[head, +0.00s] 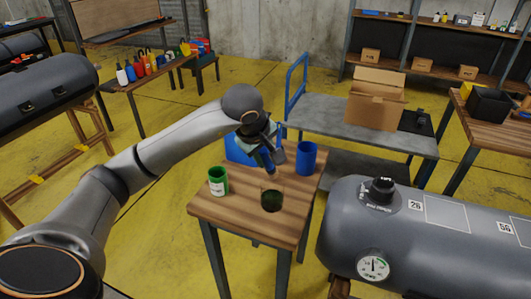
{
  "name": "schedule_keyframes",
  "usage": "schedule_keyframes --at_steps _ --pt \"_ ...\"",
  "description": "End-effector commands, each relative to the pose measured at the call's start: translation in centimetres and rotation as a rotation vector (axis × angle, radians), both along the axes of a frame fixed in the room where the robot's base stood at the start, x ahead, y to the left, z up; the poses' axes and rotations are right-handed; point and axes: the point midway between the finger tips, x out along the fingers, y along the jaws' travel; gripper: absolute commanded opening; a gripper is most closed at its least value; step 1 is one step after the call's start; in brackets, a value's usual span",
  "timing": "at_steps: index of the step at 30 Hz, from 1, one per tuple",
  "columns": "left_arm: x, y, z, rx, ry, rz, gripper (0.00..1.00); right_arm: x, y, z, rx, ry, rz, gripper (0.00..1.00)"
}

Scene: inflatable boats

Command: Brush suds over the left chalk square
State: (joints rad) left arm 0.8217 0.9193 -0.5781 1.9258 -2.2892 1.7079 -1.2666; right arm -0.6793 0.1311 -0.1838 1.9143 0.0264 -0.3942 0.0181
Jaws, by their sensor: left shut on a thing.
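My left gripper (272,163) is over the small wooden table, shut on what looks like a brush, mostly hidden by the fingers. Its lower end points down toward a dark green, see-through jar (272,201). I cannot tell whether it reaches into the jar. The left chalk square (447,215) is a pale outline on the grey inflatable tube (350,222) at right, beside the label 26. A second chalk square (523,232) lies further right by the label 56, cut by the picture edge. My right gripper is not in view.
The small table (240,222) also holds a green can (218,181), a blue cup (306,158) and a blue box (238,150). A black valve (380,190) and a gauge (373,265) sit on the tube. A grey cart (325,115) with a cardboard box (375,100) stands behind.

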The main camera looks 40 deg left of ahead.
Motion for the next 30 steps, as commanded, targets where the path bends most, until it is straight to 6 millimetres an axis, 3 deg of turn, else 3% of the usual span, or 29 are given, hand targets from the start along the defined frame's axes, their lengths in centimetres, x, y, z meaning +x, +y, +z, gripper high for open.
schedule_keyframes --at_steps 1,21,30 --pt "0.0 0.0 -1.0 -0.001 0.000 0.000 0.00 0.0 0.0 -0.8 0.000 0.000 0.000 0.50" --pt "0.0 0.0 -7.7 0.000 0.000 0.000 0.00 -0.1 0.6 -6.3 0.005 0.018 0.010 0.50" --pt "0.0 0.0 -9.1 0.000 0.000 -0.001 0.00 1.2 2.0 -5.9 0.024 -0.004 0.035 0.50"
